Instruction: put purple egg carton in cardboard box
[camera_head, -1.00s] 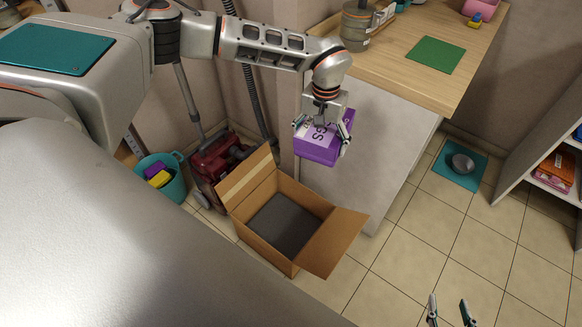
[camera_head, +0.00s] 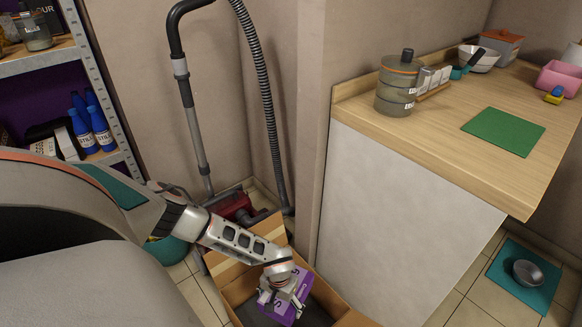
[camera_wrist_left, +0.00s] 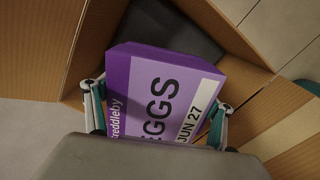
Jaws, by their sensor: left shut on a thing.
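The purple egg carton (camera_head: 293,292) is between the fingers of my left gripper (camera_head: 280,296), which is shut on it. In the left wrist view the carton (camera_wrist_left: 160,85) shows its label "EGGS" and "JUN 27", with the fingers at its two sides. The open cardboard box (camera_head: 240,287) stands on the floor; in the wrist view its brown walls (camera_wrist_left: 115,32) surround the carton and its dark bottom (camera_wrist_left: 180,40) shows beyond it. The carton is at or inside the box opening; whether it touches the bottom cannot be told. My right gripper is out of view.
A red vacuum cleaner (camera_head: 232,205) stands behind the box. A counter (camera_head: 400,200) rises close to the right of it. A teal bucket (camera_head: 168,250) is to the left, partly behind my arm. A metal bowl (camera_head: 528,273) lies on a teal mat at the far right.

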